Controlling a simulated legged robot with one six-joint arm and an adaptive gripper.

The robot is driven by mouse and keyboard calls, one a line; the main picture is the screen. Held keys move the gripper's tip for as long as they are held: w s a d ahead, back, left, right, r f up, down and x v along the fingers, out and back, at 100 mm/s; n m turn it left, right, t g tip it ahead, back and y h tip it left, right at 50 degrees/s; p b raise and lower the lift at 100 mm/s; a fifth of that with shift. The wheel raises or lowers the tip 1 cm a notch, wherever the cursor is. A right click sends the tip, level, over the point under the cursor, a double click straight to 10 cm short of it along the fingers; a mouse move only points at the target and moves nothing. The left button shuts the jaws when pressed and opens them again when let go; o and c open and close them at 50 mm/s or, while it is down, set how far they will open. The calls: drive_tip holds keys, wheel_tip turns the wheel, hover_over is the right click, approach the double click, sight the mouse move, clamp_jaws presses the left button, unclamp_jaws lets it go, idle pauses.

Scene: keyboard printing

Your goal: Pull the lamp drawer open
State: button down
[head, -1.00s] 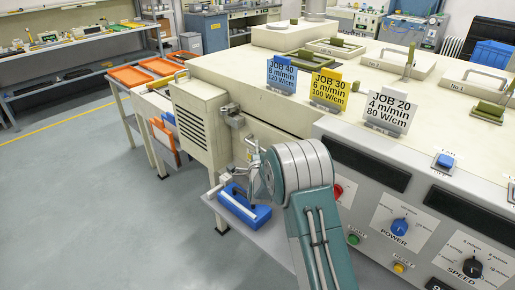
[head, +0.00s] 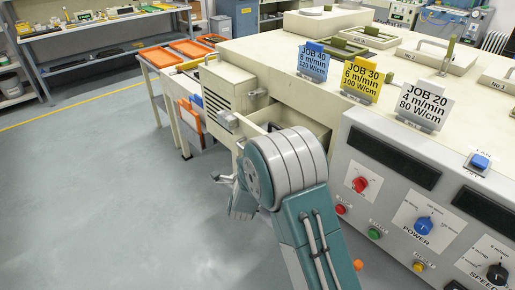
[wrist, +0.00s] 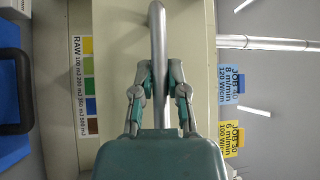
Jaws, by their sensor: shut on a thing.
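The lamp drawer's beige front (head: 238,131) stands out from the machine's side in the head view, with an open gap (head: 292,127) behind it. In the wrist view, the drawer front (wrist: 118,35) is a beige panel with a colour-striped RAW label (wrist: 88,85). Its metal bar handle (wrist: 157,25) runs upright in that picture. My gripper (wrist: 160,68) is shut on this handle, one finger on each side. In the head view, my arm hides most of the gripper and handle.
A blue box with a black handle (wrist: 14,80) is left in the wrist view. JOB cards (head: 312,60) stand on the machine top. The control panel (head: 385,195) is right of my arm. Open grey floor (head: 90,190) lies to the left.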

drive_tip(key=shift+s+a+f, duration=0.3)
drive_tip(key=shift+f, duration=0.05)
drive_tip(key=c, duration=0.6)
unclamp_jaws()
drive_tip(key=shift+c, duration=0.2)
drive_tip(key=shift+r, duration=0.1)
drive_tip(key=v, duration=1.1)
drive_tip(key=shift+s, duration=0.4)
